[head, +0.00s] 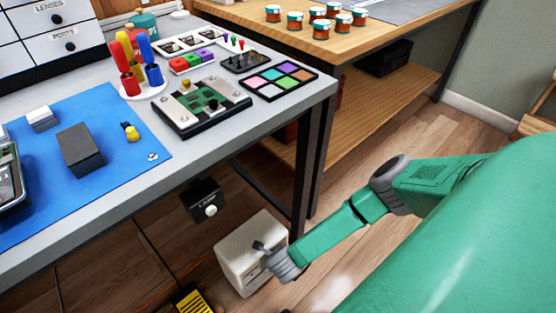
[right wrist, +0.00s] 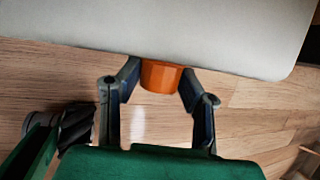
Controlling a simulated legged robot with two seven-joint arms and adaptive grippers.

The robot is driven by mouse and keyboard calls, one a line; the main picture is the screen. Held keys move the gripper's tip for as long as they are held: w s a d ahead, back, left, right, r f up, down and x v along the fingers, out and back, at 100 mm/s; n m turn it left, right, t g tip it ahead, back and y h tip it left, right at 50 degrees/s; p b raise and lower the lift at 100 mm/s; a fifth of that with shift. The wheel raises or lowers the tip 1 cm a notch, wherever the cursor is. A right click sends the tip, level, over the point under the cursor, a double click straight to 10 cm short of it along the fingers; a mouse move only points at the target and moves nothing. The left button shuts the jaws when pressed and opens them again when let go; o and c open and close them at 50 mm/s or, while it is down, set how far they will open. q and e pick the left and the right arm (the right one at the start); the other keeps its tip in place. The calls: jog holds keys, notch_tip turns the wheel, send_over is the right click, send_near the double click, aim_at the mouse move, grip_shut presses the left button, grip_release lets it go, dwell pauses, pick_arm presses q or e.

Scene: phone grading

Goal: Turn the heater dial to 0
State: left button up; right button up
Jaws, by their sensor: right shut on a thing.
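The heater is a white box (head: 237,243) standing on the floor beside the workbench in the head view. In the right wrist view its pale casing (right wrist: 190,30) fills the top. An orange dial (right wrist: 160,77) sticks out from the casing's edge. My right gripper (right wrist: 160,80) has one finger on each side of the dial and is shut on it. In the head view the right gripper (head: 262,249) is at the heater, and the dial cannot be made out there. No dial markings are readable. My left gripper is in neither view.
A black box with a white knob (head: 210,211) hangs under the workbench (head: 200,130), left of the heater. A yellow and black object (head: 192,300) lies on the floor near the heater. A second wooden table (head: 365,50) stands behind. Open wood floor lies to the heater's right.

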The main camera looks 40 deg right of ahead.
jog(key=shift+w+a+n+t+h, duration=0.1)
jog(key=shift+n+t+h, duration=0.1)
jog(key=shift+h, duration=0.7)
jog(key=shift+w+a+n+t+h, duration=0.1)
jog(key=shift+n+h, duration=0.1)
jog(key=shift+h, duration=0.7)
jog(key=o, duration=1.2)
jog(key=shift+s, duration=0.1)
jog(key=shift+c, duration=0.2)
jog(key=v, duration=1.2)
jog(key=shift+a+f, duration=0.1)
